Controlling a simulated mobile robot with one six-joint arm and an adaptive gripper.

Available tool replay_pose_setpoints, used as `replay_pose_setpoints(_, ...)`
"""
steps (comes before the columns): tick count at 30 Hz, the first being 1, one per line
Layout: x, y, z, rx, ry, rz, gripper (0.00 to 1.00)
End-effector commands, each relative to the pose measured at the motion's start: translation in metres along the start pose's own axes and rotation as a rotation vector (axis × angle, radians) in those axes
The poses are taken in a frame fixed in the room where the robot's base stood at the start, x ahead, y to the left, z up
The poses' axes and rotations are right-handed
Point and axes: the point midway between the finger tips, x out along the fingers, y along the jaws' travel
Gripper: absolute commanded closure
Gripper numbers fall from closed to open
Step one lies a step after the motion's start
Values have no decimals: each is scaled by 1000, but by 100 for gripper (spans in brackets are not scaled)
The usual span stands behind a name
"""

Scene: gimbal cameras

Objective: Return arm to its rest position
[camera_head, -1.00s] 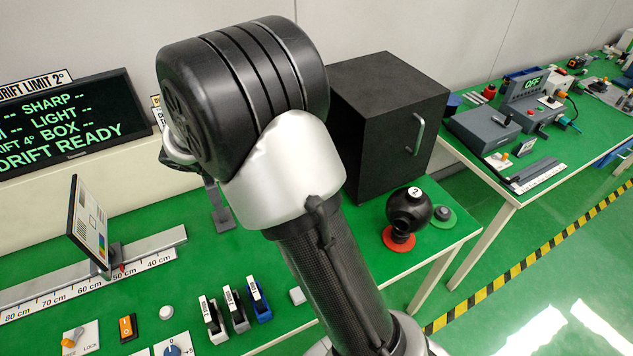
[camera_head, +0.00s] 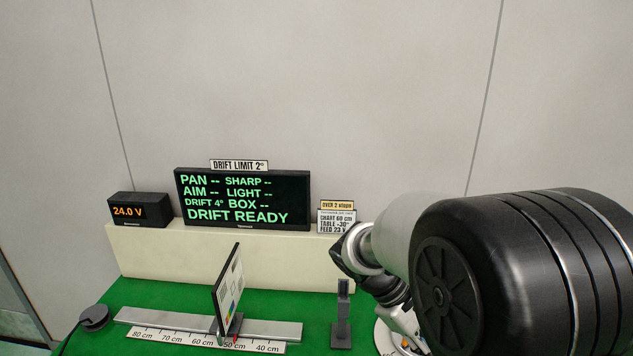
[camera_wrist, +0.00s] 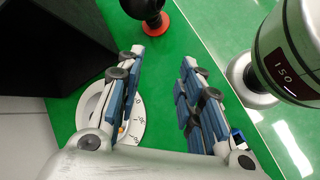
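My arm fills the lower right of the head view, with its big black joint nearest the camera. My gripper (camera_wrist: 163,62) shows in the wrist view with its two blue-and-grey fingers apart and nothing between them. Green table top (camera_wrist: 160,85) lies below and between the fingers. The left finger partly covers a white round dial (camera_wrist: 137,128). In the head view the gripper's fingers cannot be made out.
A black box (camera_wrist: 45,45) is at left in the wrist view; a black ball-shaped device (camera_wrist: 145,8) stands on a red disc (camera_wrist: 156,26). In the head view, a chart board (camera_head: 228,290) stands on a rail (camera_head: 270,328), before a display (camera_head: 242,199) reading DRIFT READY.

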Motion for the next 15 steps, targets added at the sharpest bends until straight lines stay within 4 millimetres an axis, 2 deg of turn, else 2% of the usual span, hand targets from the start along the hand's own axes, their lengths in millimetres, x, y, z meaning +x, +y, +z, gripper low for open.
replay_pose_setpoints(1, -9, -6, 15, 51, 52, -25, 66)
replay_pose_setpoints(6, -33, -40, 52, 223, 244, -135, 66)
replay_pose_setpoints(15, -66, -106, 96, 524, 590, -326, 66)
